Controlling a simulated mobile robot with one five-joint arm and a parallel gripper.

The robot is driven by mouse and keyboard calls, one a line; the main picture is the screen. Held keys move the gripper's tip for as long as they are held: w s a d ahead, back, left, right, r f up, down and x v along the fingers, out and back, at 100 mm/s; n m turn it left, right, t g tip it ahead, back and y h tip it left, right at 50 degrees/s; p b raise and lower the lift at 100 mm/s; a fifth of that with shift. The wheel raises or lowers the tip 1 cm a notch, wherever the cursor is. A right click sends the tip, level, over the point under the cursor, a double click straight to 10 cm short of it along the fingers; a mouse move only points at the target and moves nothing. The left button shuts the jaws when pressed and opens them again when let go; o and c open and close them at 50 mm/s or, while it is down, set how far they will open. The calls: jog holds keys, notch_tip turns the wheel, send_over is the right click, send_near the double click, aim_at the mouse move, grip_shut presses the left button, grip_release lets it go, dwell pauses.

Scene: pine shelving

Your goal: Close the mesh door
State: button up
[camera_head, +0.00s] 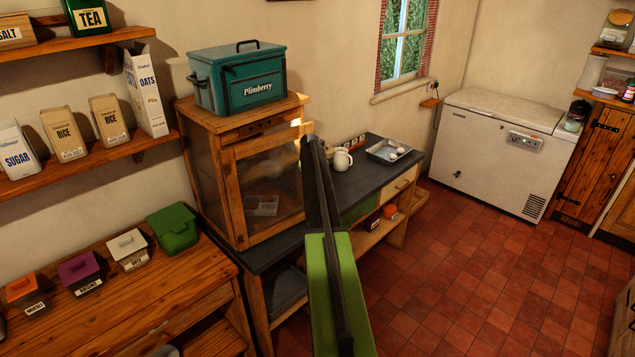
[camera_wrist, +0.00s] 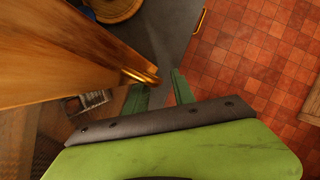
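The mesh door (camera_head: 265,147) is a pine frame with see-through mesh on the front of a pine cabinet (camera_head: 183,103).
A teal box (camera_head: 240,80) sits on the cabinet. The dark worktop (camera_head: 345,182) right of it holds a white jug (camera_head: 342,159) and a tray (camera_head: 388,151). Tiled floor (camera_head: 455,260) is clear to the right. A chest freezer (camera_head: 490,150) stands behind.

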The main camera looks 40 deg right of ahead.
jog(key=p+v, duration=1.4)
jog(key=v, duration=0.2)
jog(key=shift+r, duration=0.35)
jog(key=shift+f, duration=0.1)
jog(key=shift+c, duration=0.3)
